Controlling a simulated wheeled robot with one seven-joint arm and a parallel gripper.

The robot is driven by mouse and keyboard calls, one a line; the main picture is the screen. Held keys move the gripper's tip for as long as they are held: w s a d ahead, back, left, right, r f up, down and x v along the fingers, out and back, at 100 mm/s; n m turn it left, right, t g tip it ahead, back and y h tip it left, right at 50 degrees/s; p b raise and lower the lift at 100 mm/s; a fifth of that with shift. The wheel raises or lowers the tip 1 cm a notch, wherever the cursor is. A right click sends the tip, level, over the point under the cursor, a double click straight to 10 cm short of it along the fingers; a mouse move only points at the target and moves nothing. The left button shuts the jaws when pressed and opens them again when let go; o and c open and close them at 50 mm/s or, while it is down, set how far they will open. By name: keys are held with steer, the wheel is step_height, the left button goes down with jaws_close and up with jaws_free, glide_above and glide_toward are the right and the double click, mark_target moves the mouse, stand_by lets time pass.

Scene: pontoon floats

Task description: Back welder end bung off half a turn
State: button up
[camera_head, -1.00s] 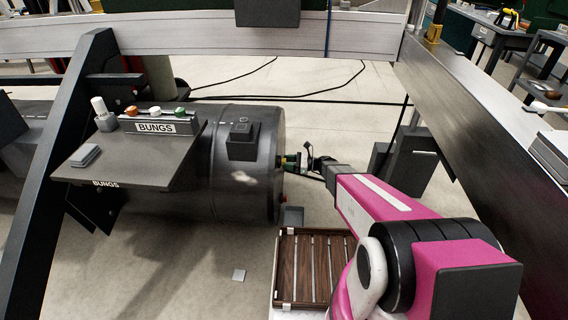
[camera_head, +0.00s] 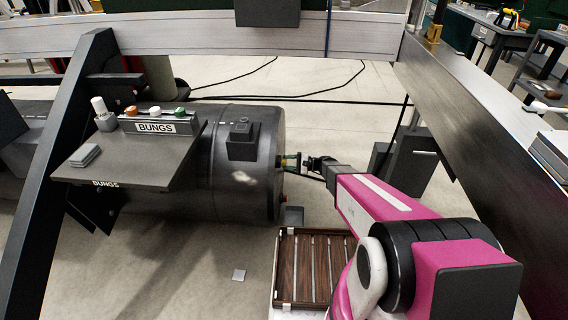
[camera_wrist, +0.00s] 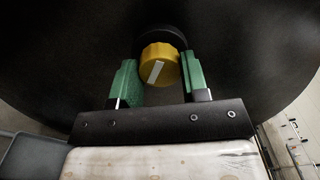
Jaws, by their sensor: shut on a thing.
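The yellow bung (camera_wrist: 160,66) sits in the dark end face of the float, with a black collar (camera_wrist: 163,38) behind its upper edge. A white bar on its face leans, top to the right. My gripper (camera_wrist: 159,80) has its green fingers on either side of the bung and is shut on it. In the head view my gripper (camera_head: 296,163) reaches the right end of the dark cylindrical float (camera_head: 240,185), and the bung is a small yellow patch (camera_head: 281,162) at the fingertips. Its threads are hidden.
A shelf marked BUNGS (camera_head: 125,165) stands left, with orange, white and green bungs in a rack (camera_head: 155,125). A slatted wooden tray (camera_head: 312,268) lies below my arm. Dark frame beams (camera_head: 490,110) flank the float. A small reddish fitting (camera_head: 283,197) shows low on the float end.

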steer(key=n, duration=0.7)
steer(key=o, duration=0.7)
steer(key=shift+n, duration=0.3)
steer(key=shift+o, duration=0.3)
steer(key=shift+d, duration=0.1)
steer(key=shift+s+d, duration=0.1)
steer(key=shift+d, duration=2.85)
